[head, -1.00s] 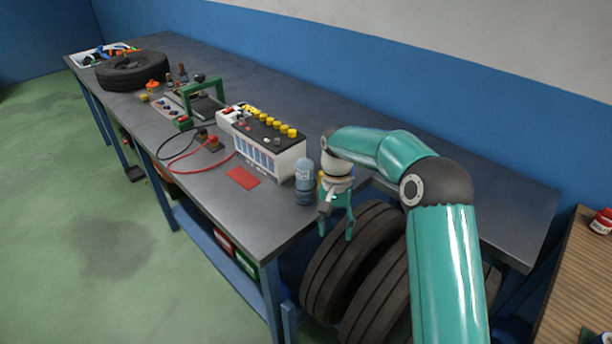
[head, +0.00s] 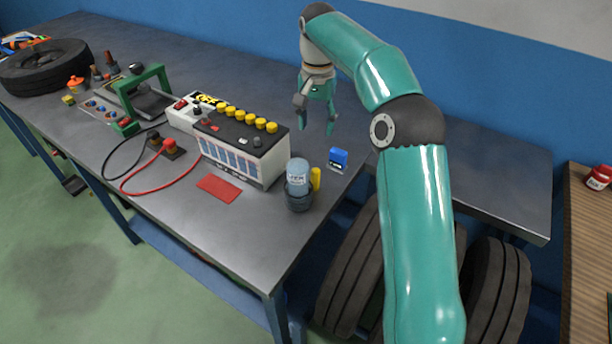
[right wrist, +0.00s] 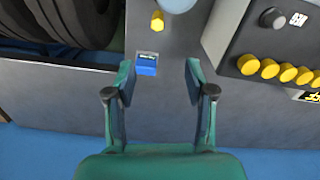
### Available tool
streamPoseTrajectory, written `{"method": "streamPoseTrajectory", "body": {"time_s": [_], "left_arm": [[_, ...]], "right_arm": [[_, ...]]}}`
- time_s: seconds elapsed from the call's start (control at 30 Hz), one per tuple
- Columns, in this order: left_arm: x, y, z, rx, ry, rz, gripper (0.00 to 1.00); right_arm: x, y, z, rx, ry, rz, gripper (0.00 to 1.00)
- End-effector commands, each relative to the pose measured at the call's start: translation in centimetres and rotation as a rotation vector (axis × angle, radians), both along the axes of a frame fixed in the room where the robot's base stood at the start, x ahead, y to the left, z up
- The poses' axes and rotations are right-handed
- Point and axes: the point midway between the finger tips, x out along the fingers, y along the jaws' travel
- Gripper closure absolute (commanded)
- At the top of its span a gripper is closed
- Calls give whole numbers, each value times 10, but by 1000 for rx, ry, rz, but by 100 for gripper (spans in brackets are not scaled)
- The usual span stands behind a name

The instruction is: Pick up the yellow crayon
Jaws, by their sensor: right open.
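The yellow crayon (head: 315,179) stands upright on the grey workbench (head: 262,220), just right of a blue-grey bottle in a dark holder (head: 298,186). It also shows in the right wrist view (right wrist: 157,21), near the top edge, seen from above beside the bottle. My right gripper (head: 316,128) is open and empty above the bench, behind the crayon and apart from it. In the right wrist view its two fingers (right wrist: 160,88) are spread, with the crayon beyond their tips. My left gripper is not in view.
A small blue box (head: 339,157) stands near the bench edge, right of the crayon. A white battery with yellow caps (head: 243,150) is left of the bottle. A red card (head: 219,188) lies in front. Tyres (head: 345,275) stand below the edge.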

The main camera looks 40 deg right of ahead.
Motion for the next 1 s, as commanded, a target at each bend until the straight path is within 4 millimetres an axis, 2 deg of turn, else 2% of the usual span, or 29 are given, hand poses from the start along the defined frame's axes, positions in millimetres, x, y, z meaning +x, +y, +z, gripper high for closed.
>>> {"method": "streamPoseTrajectory", "body": {"time_s": [0.1, 0.4, 0.53, 0.77, 1.0], "left_arm": [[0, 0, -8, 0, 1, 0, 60], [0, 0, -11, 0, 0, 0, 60], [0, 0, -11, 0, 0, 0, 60], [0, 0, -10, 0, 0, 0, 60], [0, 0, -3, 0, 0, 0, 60]], "right_arm": [[2, 4, -25, 3, 6, 10, 46], [6, 7, -86, 2, 7, 17, 46], [6, 8, -101, 1, 4, 18, 46], [4, 8, -114, 2, 5, 18, 46], [-3, 8, -147, 3, 5, 18, 46]]}}
